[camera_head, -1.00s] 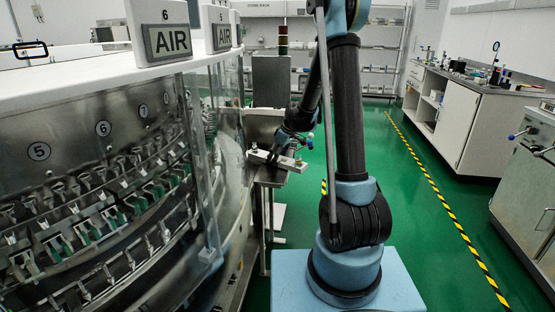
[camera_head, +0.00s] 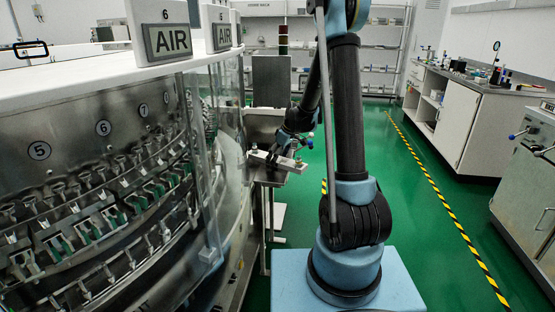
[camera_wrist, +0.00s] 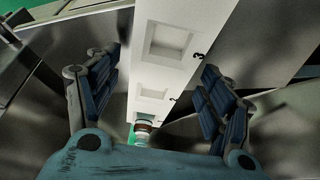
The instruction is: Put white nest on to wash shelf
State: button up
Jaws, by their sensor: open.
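The white nest (camera_wrist: 158,60) is a long white bar with square recesses and a "3" mark, running between my fingers in the wrist view. In the head view the white nest (camera_head: 278,160) lies at the metal ledge (camera_head: 270,180) beside the washer. My gripper (camera_wrist: 160,65) is open, with one dark finger on each side of the nest. I see gaps between the fingers and the nest. In the head view my gripper (camera_head: 284,146) is small and partly hides the nest. Which surface is the wash shelf is not clear.
The rotary washer (camera_head: 60,100) with rows of metal clips behind a clear panel (camera_head: 205,170) fills the left. A counter (camera_head: 470,110) and a cabinet (camera_head: 525,200) stand on the right. The green floor (camera_head: 420,220) between is clear, with a yellow-black stripe.

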jog(key=v, duration=1.1)
jog(key=s+d+r+m+h, duration=0.1)
jog(key=s+d+r+m, duration=0.25)
jog(key=s, duration=0.65)
jog(key=s+d+f+m+h, duration=0.1)
jog(key=s+d+m, duration=0.1)
jog(key=s, duration=0.7)
jog(key=s+d+f+m+h, duration=0.1)
jog(key=s+d+f+m, duration=0.1)
jog(key=s, duration=0.8)
jog(key=s+d+f+m, duration=0.2)
jog(key=s+d, duration=0.4)
jog(key=s, duration=0.4)
jog(key=shift+f+m+h, duration=0.25)
jog(key=shift+m+h, duration=0.15)
jog(key=shift+m, duration=0.35)
